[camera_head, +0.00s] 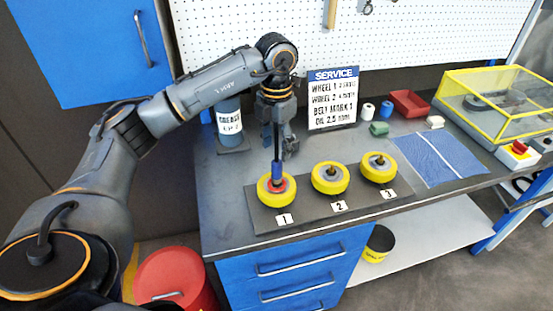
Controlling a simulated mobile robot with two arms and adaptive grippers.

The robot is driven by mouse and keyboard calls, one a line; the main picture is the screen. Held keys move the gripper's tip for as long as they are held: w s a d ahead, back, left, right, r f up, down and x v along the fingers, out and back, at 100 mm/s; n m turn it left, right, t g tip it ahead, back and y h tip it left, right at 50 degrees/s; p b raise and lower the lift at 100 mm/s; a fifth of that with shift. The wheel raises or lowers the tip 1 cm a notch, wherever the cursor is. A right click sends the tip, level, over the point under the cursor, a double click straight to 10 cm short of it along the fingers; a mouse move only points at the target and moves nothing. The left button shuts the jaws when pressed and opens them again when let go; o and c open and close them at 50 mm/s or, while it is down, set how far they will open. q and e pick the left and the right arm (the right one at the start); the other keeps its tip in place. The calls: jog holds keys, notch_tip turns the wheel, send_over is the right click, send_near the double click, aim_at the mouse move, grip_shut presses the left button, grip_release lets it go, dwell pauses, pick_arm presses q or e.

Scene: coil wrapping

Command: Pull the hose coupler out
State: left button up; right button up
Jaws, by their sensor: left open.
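The hose coupler (277,171) looks like a blue cylinder with a dark hose rising from its top. It stands upright at the hub of the yellow wheel numbered 1 (265,195), which has a red ring around its middle. My left gripper (281,148) points down just above and behind the coupler, close to the dark hose. Its fingers are apart. I cannot tell whether a finger touches the hose. My right gripper is not in view.
Wheels 2 (330,187) and 3 (378,177) sit on the same dark mat (305,212). A grease can (229,122) and a service sign (333,101) stand behind. A blue cloth (437,158) and a yellow-framed clear box (493,98) lie to the right.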

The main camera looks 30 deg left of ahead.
aim_at(277, 161)
pick_arm(q)
notch_tip(277, 161, down, 7)
jog(key=shift+r+p, duration=0.1)
jog(key=shift+p, duration=0.65)
grip_shut()
